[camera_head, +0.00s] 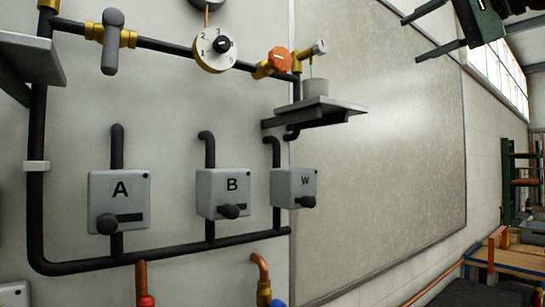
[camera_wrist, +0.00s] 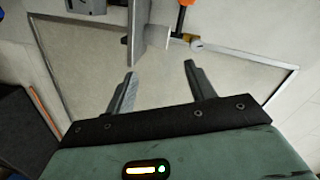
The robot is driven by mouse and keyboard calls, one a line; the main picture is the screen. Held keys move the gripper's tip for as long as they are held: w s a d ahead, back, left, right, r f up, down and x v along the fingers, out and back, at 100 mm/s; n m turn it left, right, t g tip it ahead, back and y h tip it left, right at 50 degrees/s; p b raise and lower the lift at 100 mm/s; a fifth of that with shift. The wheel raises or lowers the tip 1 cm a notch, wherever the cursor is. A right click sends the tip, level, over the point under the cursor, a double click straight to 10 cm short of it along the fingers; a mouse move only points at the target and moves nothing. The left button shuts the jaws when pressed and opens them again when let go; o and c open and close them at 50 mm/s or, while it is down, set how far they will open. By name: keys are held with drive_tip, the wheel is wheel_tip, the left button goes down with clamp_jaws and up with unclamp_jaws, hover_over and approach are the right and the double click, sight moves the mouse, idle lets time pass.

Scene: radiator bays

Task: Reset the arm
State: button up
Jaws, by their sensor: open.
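My gripper (camera_head: 410,41) is at the upper right of the head view, in front of the large grey panel. Its two fingers point left. In the wrist view my gripper (camera_wrist: 159,64) has its fingers spread apart with nothing between them. Part of my arm is cut off by the top edge of the head view. The gripper appears well apart from the valves and the shelf.
A wall shelf (camera_head: 340,106) bears a grey cup (camera_head: 315,88). Left of it are an orange valve knob (camera_head: 280,60), a numbered dial (camera_head: 212,52), a grey lever (camera_head: 112,45) and boxes A (camera_head: 120,185), B (camera_head: 222,185) and W (camera_head: 295,183). A wooden bench (camera_head: 510,260) stands right.

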drive_tip(key=s+a+f+n+g+h, duration=0.1)
drive_tip(key=a+f+n+g, duration=0.3)
drive_tip(key=f, duration=0.8)
drive_tip(key=s+a+f+g+h, duration=0.15)
drive_tip(key=a+f, duration=0.45)
drive_tip(key=f, duration=0.6)
drive_tip(key=s+a+f+n+g+h, duration=0.1)
drive_tip(key=s+a+f+g, duration=0.15)
drive_tip(key=a+f, duration=0.6)
drive_tip(key=s+d+f+n+g+h, duration=0.2)
drive_tip(key=s+d+f+n+h, duration=0.1)
drive_tip(key=s+f, duration=0.6)
drive_tip(key=s+d+f+n+g+h, duration=0.2)
drive_tip(key=s+f+n, duration=0.3)
drive_tip(key=f, duration=1.2)
drive_tip(key=s+d+h, duration=0.1)
drive_tip(key=s, duration=0.3)
drive_tip(key=shift+s+d+f+n+g+b, duration=0.15)
drive_tip(key=shift+s+n+g+b, duration=0.15)
drive_tip(key=shift+s+n+g, duration=0.1)
